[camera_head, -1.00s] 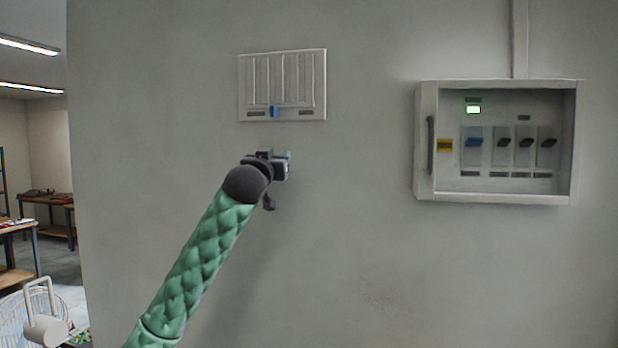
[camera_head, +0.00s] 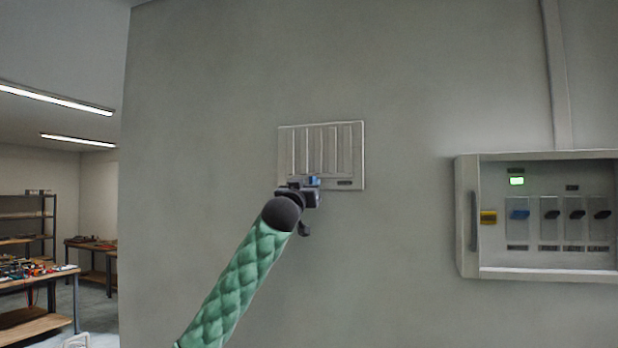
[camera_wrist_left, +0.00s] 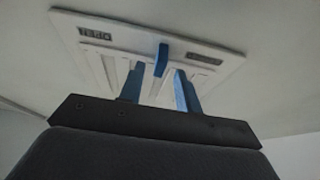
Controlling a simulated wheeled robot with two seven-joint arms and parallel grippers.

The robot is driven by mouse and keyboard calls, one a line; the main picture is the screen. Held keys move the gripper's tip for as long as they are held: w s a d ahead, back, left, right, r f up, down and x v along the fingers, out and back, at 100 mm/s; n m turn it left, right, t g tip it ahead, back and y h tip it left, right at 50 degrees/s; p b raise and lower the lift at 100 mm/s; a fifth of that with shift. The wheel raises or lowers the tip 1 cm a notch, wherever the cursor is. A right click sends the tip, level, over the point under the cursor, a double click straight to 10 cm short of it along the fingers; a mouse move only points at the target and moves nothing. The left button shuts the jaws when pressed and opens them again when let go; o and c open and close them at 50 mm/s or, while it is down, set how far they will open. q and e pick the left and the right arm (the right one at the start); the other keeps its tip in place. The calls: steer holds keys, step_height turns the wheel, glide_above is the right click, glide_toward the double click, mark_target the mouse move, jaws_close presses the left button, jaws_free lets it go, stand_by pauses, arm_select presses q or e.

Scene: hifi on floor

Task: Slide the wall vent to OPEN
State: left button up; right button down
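The tab shows between and just beyond the fingertips; contact cannot be told. In the head view my left gripper (camera_head: 312,187) covers the vent's lower edge, partly hiding the tab and the left label. My right gripper is not in view.
A breaker box (camera_head: 466,220) with a green light and several switches is on the wall to the right. A conduit (camera_head: 556,75) runs up from it. Workbenches (camera_head: 40,277) and shelves stand far left beyond the wall's edge. The wall around the vent is clear.

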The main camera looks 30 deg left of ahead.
arm_select(q)
steer(key=shift+w+a+r, duration=0.15)
steer(key=shift+w+r, duration=0.1)
steer(key=shift+w, duration=0.35)
jaws_close()
